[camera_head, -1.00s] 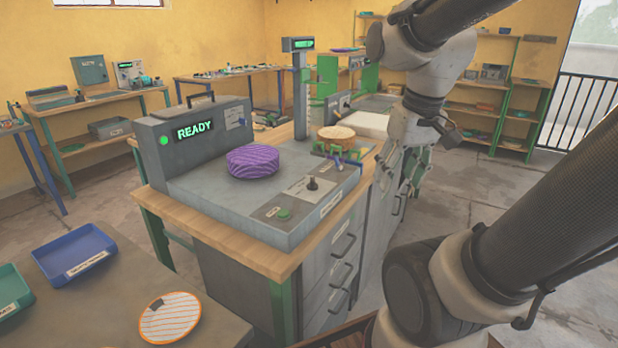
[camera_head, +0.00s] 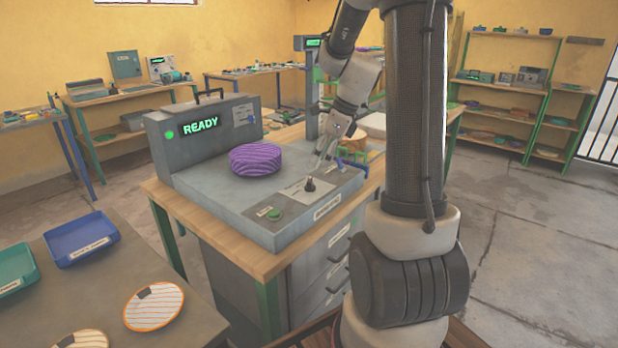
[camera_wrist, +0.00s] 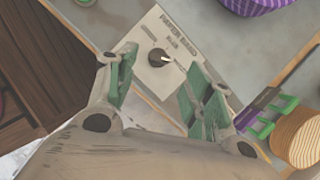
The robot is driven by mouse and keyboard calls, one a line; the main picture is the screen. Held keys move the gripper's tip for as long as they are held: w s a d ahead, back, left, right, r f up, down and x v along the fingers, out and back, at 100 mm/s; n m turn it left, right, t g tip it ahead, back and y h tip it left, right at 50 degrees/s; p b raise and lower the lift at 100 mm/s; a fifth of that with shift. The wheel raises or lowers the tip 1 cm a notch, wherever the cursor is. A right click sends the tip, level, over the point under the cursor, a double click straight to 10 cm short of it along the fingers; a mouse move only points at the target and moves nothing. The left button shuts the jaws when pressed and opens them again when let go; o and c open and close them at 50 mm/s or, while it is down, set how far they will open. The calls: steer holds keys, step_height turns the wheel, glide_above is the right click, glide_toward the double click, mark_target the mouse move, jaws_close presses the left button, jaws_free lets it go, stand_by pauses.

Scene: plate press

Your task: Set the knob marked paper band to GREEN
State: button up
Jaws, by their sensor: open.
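The paper band knob (camera_head: 310,185) is a small black knob on a pale plate on top of the grey press (camera_head: 215,190), near its front edge. In the wrist view the knob (camera_wrist: 158,58) stands under the lettering "PAPER BAND", with a white pointer mark towards the right of the picture. The smaller lettering is too blurred to read surely. My gripper (camera_head: 323,158) is above the press top, just beyond the knob. In the wrist view my gripper (camera_wrist: 165,75) is open and empty, its green-padded fingers on either side of the knob, apart from it.
A purple striped stack (camera_head: 255,160) sits on the press. A green button (camera_head: 273,214) is left of the knob. Small green and purple holders (camera_head: 352,160) stand close right of my gripper. Trays and striped plates (camera_head: 154,306) lie on the near left table.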

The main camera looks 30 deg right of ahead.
mark_target(310, 179)
steer(key=x, duration=0.7)
steer(key=shift+s, duration=0.1)
steer(key=c, duration=1)
